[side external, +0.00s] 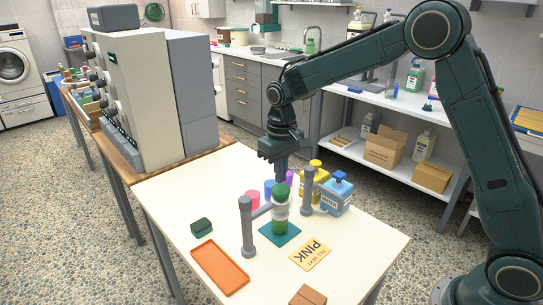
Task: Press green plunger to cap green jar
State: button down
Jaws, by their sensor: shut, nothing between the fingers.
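A jar with green contents (280,224) stands upright on a teal square mat (290,239) on the white table. A green plunger (281,190) sits directly above the jar, in a grey press frame (247,228) with a post on either side. My gripper (281,179) points down, shut and empty, right above the plunger. Its fingertips are at or very near the plunger's top; I cannot tell whether they touch. The jar's rim and any cap are too small to make out clearly.
Pink (252,199), blue and purple pieces stand behind the press. A yellow bottle (318,170) and a blue pump bottle (337,197) stand close to its right.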

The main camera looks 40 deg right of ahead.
jog(key=shift+r, duration=2.75)
jog(key=s+d+r+t, duration=0.2)
jog(key=s+r+t, duration=0.1)
jog(key=s+r, duration=0.9)
jog(key=s+d+f+t, duration=0.1)
jog(key=s+f+t, duration=0.1)
jog(key=s, duration=1.6)
jog(key=shift+s+f+t, duration=0.3)
jog(key=shift+s+f, duration=0.05)
jog(key=shift+f, duration=0.5)
